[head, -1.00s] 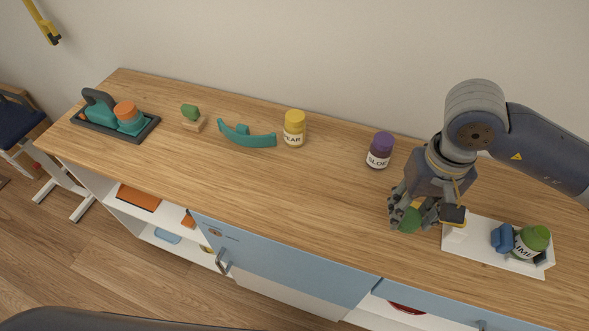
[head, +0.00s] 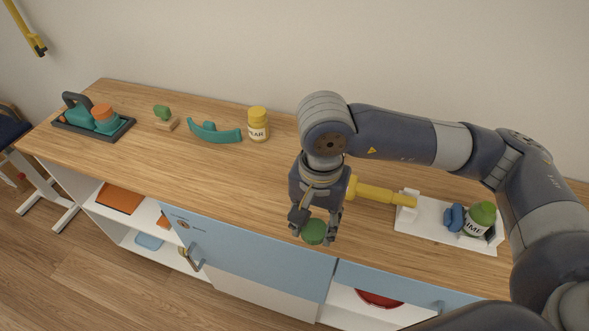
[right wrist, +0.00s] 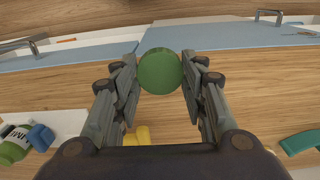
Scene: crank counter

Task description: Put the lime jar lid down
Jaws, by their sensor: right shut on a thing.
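The lime jar lid (head: 314,232) is a dark green disc held between the fingertips of my right gripper (head: 316,228), near the counter's front edge. In the right wrist view the lid (right wrist: 160,71) shows between both fingers, its round face toward the camera. Whether it touches the wood is not clear. The lime jar (head: 478,220), with a green top and a label, leans in the white holder at right, beside a blue block (head: 454,217). It also shows at the left of the right wrist view (right wrist: 14,148). My left gripper is not in view.
A yellow bar (head: 378,193) lies behind my gripper by the white holder (head: 418,231). A yellow jar (head: 258,125), teal curved piece (head: 215,134), green-and-wood piece (head: 164,119) and dark tray (head: 125,129) stand left. The wooden counter (head: 230,180) is clear left of my gripper.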

